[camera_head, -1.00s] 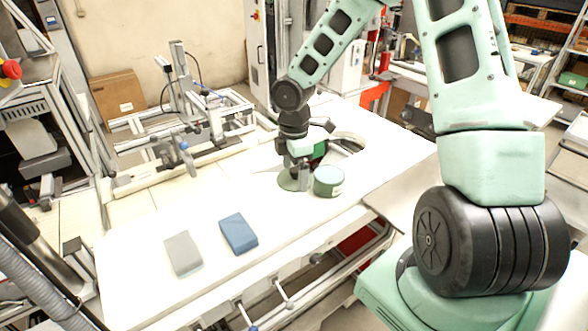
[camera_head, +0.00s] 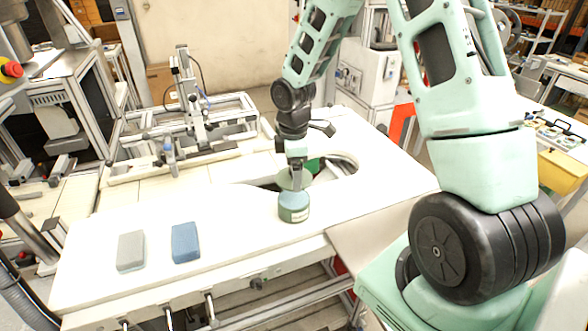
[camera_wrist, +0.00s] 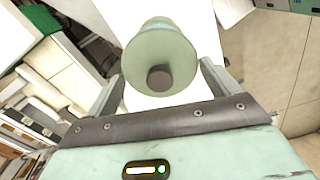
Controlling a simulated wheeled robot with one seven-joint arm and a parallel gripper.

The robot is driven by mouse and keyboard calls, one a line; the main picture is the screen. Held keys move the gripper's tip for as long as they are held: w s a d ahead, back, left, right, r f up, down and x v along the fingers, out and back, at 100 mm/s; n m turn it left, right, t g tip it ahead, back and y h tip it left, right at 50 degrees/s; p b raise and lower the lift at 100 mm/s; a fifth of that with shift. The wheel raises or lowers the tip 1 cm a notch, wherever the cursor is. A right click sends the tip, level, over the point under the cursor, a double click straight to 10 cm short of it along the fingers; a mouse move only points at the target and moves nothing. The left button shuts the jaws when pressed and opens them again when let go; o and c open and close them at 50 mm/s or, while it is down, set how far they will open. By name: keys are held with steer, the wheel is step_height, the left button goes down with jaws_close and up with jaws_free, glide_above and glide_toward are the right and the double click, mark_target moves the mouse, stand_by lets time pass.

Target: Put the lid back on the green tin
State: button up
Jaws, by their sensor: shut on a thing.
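The green tin (camera_head: 294,212) stands upright near the front edge of the white table, with a label on its side. My gripper (camera_head: 297,178) points down just above it, shut on the pale green round lid (camera_head: 286,181). I cannot tell whether the lid touches the tin.
A grey block (camera_head: 131,250) and a blue block (camera_head: 186,243) lie on the white table (camera_head: 90,275) to the left. Behind the gripper is a curved cutout in the table with something green by it. An aluminium frame (camera_head: 190,130) stands at the back left.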

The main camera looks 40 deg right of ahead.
mark_target(293, 198)
steer(key=shift+f+b, duration=2.65)
steer(key=shift+f, duration=0.55)
steer(key=shift+r+p, duration=0.1)
steer(key=shift+p, duration=0.25)
steer(key=shift+f, duration=0.25)
stand_by(0.4)
steer(key=o, duration=0.7)
steer(key=shift+o, duration=0.2)
steer(key=shift+r+p, duration=0.15)
steer(key=shift+p, duration=0.2)
